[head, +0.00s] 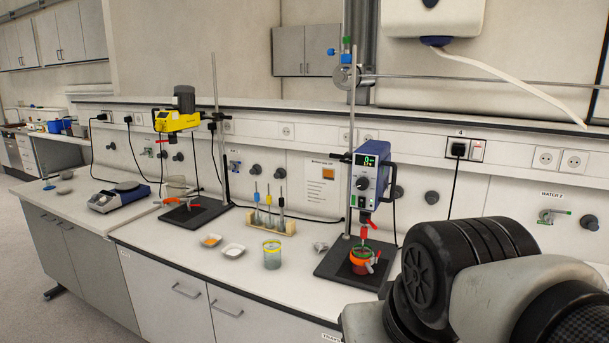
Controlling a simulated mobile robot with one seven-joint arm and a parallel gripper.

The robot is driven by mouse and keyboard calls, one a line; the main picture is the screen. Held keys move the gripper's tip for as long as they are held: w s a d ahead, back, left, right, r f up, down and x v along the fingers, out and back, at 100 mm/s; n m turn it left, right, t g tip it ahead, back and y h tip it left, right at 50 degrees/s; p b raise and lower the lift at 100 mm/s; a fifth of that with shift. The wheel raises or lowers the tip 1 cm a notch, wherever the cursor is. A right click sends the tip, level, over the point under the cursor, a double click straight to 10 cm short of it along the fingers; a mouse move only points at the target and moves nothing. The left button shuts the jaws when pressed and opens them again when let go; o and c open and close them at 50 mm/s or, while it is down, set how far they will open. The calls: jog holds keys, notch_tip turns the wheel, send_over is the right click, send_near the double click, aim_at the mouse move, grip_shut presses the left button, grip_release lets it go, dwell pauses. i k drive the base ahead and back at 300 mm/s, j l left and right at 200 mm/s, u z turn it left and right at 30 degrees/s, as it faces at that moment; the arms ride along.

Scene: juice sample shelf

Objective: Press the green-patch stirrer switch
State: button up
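Two overhead stirrers stand on the bench. The blue one (371,180) at the right has a lit display (370,161) with a green digit, a round knob (366,183) and a small switch-like part (362,201) below it, too small to read. It hangs on a stand above a red-orange vessel (362,263) with some green at its top. The yellow stirrer (177,121) stands further left; no green patch shows clearly on it. My gripper is not in view; only my arm shows at bottom right.
A test-tube rack (265,226), a yellow-rimmed beaker (272,256) and small white dishes (233,250) stand between the stirrers. A balance (118,196) is at the left. My arm hides the right bench end. A wall socket (465,149) has a plugged-in cable.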

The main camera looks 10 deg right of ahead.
aim_at(362, 200)
jog(key=k+l, duration=0.1)
jog(key=l, duration=0.25)
jog(key=k+l, duration=0.1)
jog(key=l, duration=0.25)
jog(key=k+l+z, duration=0.1)
jog(key=l, duration=0.25)
jog(key=i+u, duration=0.2)
jog(key=u, duration=0.2)
jog(key=i+u, duration=0.2)
jog(key=u, duration=0.25)
jog(key=i+u, duration=0.2)
jog(key=u, duration=0.2)
